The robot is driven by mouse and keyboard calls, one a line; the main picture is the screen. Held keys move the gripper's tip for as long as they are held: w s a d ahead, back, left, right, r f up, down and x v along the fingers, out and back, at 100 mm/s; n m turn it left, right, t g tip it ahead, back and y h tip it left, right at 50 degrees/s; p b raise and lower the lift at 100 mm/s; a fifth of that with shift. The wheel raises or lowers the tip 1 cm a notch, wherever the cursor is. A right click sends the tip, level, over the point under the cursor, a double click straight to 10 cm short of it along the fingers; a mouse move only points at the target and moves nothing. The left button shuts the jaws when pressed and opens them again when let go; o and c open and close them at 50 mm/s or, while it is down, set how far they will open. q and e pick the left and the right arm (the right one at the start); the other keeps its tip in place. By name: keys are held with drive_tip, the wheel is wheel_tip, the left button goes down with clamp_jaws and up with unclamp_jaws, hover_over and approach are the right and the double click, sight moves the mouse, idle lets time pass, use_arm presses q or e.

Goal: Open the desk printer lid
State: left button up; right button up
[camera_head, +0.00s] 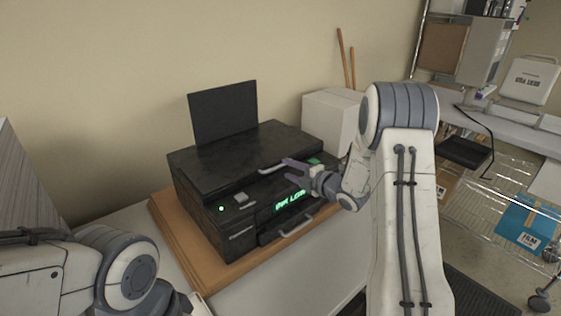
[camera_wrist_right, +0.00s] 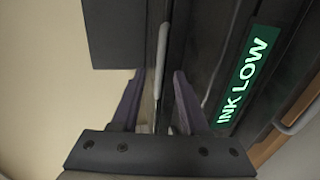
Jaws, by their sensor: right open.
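The black desk printer (camera_head: 230,190) has its lid (camera_head: 225,155) shut. A pale bar handle (camera_head: 272,166) is on the lid's front edge. My right gripper (camera_head: 287,170) is open at that handle. In the right wrist view the handle (camera_wrist_right: 162,60) runs between the two purple-grey fingers of my right gripper (camera_wrist_right: 158,85), with gaps visible on its sides. A green "INK LOW" display (camera_wrist_right: 242,82) is on the printer's front. My left arm is at the lower left of the head view; its fingertips are not shown.
The printer stands on a wooden board (camera_head: 165,220) on a white table (camera_head: 250,292). A dark upright panel (camera_head: 223,112) rises at the printer's back. A lower front handle (camera_head: 297,226) sits under the display. A white box (camera_head: 330,118) stands behind, near the wall.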

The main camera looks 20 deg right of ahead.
sight(281, 166)
drive_tip(key=p+x, duration=0.1)
drive_tip(key=x, duration=0.3)
drive_tip(key=shift+w+p, duration=0.1)
drive_tip(key=shift+p, duration=0.2)
drive_tip(key=shift+w+a+f, duration=0.15)
drive_tip(key=shift+w+a, duration=0.05)
drive_tip(key=shift+w, duration=0.3)
clamp_jaws()
idle(0.7)
